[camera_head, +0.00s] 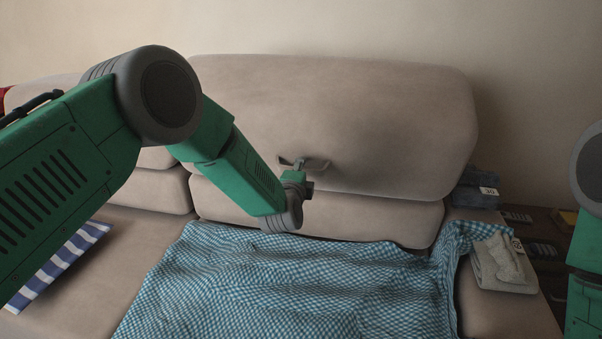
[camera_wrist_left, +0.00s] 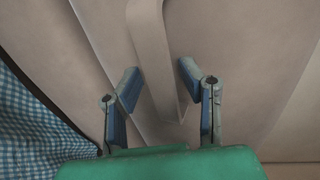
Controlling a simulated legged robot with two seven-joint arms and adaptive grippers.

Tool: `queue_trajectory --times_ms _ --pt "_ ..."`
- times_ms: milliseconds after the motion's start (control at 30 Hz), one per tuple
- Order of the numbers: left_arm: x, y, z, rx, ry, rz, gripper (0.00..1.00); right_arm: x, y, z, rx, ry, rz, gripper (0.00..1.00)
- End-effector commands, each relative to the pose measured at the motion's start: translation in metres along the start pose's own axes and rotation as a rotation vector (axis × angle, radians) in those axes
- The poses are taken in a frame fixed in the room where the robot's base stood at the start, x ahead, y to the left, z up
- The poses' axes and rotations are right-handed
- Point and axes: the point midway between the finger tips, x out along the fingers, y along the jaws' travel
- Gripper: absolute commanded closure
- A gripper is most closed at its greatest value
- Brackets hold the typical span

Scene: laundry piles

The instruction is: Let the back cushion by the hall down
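A large beige back cushion (camera_head: 350,110) stands upright at the back of the sofa, and its surface fills much of the left wrist view (camera_wrist_left: 250,40). A beige pull strap (camera_wrist_left: 152,50) hangs on it. My left gripper (camera_head: 304,170) is at the lower middle of this cushion. In the left wrist view, my left gripper (camera_wrist_left: 159,75) is open, with one finger on each side of the strap. Whether the fingers touch the strap is unclear. A second back cushion (camera_head: 155,157) at left is partly hidden by my left arm. Neither view marks the hall. My right gripper is out of view.
A blue-and-white checked cloth (camera_head: 290,285) covers much of the seat (camera_head: 135,245). A blue-and-white striped cloth (camera_head: 70,255) lies at left. A folded beige cloth (camera_head: 502,265) and dark folded items (camera_head: 475,190) lie at right, near a dark shelf.

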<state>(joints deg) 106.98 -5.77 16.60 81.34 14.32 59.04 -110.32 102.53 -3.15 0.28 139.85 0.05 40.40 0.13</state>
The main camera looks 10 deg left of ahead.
Motion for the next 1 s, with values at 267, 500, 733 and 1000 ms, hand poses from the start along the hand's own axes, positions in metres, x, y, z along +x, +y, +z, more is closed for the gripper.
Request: queue_trajectory --times_ms 267,500,733,1000 --pt "0.000 0.001 0.002 -0.002 -0.001 0.001 1.00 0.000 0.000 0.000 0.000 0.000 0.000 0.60" --pt "-0.002 0.004 0.003 -0.001 -0.003 0.003 1.00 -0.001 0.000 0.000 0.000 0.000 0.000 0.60" --pt "-0.010 0.012 0.005 0.000 -0.006 0.008 1.00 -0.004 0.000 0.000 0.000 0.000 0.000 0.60" --pt "-0.010 0.014 0.008 -0.003 -0.008 0.010 1.00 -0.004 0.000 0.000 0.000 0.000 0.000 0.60"
